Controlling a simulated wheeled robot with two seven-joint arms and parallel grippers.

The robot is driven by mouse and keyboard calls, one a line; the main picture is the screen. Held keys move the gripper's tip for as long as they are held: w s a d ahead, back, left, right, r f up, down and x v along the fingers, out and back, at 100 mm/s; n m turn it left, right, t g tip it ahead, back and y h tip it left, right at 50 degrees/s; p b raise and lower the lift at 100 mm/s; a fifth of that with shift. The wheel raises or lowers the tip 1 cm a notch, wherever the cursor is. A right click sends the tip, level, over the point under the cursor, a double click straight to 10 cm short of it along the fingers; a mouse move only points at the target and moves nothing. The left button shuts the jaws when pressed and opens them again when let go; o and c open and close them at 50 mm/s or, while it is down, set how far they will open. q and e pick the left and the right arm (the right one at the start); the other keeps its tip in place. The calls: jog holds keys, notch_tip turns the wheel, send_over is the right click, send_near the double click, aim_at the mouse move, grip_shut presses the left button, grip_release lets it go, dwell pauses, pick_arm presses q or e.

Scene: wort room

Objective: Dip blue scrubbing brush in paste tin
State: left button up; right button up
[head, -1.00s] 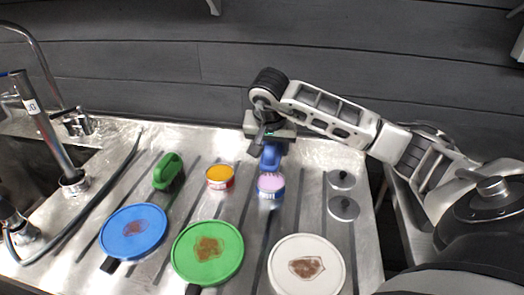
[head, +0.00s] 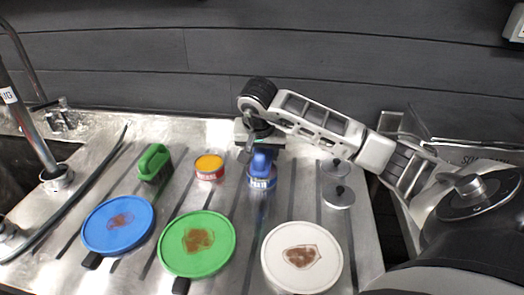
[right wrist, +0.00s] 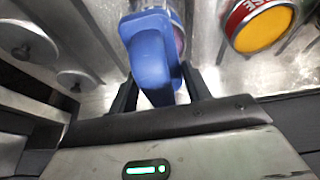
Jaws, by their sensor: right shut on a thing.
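My right gripper (head: 256,138) is shut on the blue scrubbing brush (head: 261,162). In the right wrist view the fingers (right wrist: 160,92) sit either side of the blue brush handle (right wrist: 148,48). My left gripper is out of view.
A green brush (head: 154,163) stands left of the tins. Blue (head: 118,226), green (head: 197,244) and white (head: 302,257) stained lids or pans lie in front. Two small metal lids (head: 338,197) lie to the right. A sink and tap (head: 40,140) are at the left.

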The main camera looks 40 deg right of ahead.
jog(key=shift+f, duration=0.3)
dwell(0.6)
dwell(0.5)
jog(key=shift+r+p, duration=2.55)
jog(key=shift+r, duration=1)
